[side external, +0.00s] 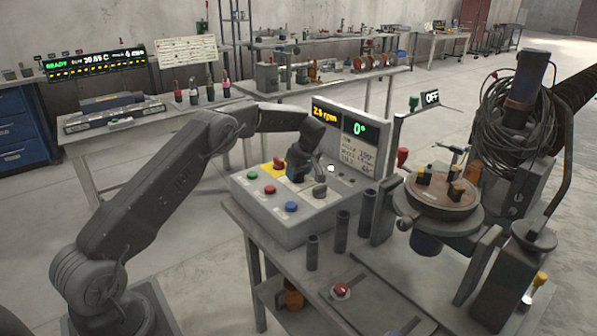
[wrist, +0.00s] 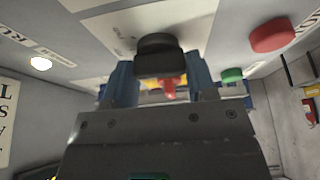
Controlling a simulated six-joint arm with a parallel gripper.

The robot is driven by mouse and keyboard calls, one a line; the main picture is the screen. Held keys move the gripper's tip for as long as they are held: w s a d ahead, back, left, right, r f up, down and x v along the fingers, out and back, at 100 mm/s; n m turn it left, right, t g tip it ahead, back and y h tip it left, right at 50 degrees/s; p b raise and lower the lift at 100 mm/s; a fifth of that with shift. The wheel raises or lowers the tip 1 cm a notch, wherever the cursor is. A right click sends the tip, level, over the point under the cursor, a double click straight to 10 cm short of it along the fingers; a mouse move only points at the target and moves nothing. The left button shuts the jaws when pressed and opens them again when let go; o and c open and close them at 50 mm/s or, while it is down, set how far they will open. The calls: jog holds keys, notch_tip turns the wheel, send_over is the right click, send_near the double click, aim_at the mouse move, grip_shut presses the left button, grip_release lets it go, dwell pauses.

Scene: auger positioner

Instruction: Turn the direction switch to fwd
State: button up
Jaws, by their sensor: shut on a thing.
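The grey control box (side external: 262,208) stands on the bench in the side external view. My gripper (side external: 298,178) reaches down to its sloped top from behind. In the wrist view, a black knob (wrist: 158,52) sits between the two fingertips of my gripper (wrist: 160,68), which is shut on it. This knob appears to be the direction switch; its pointing direction and label cannot be read. In the side external view my gripper hides it. A second dark knob (side external: 320,190) stands just right of my gripper.
Close by on the panel are a red emergency button (side external: 279,163) on yellow, a green button (side external: 253,175), a red button (side external: 270,189), a blue button (side external: 291,206) and a white lamp (side external: 330,168). The upright display (side external: 345,135) rises behind. A round positioner table (side external: 440,197) stands right.

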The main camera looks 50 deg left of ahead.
jog(key=shift+c, duration=1.3)
jog(key=shift+m, duration=0.4)
jog(key=m+t, duration=0.1)
jog(key=m, duration=0.2)
jog(key=shift+s+t, duration=0.1)
jog(key=shift+t, duration=0.2)
jog(key=shift+a+m+t+h, duration=0.1)
jog(key=shift+m+t+h, duration=0.25)
jog(key=shift+m, duration=0.9)
jog(key=shift+m+t+h, duration=0.25)
jog(key=shift+m+t, duration=0.2)
jog(key=shift+m, duration=0.8)
jog(key=o, duration=0.9)
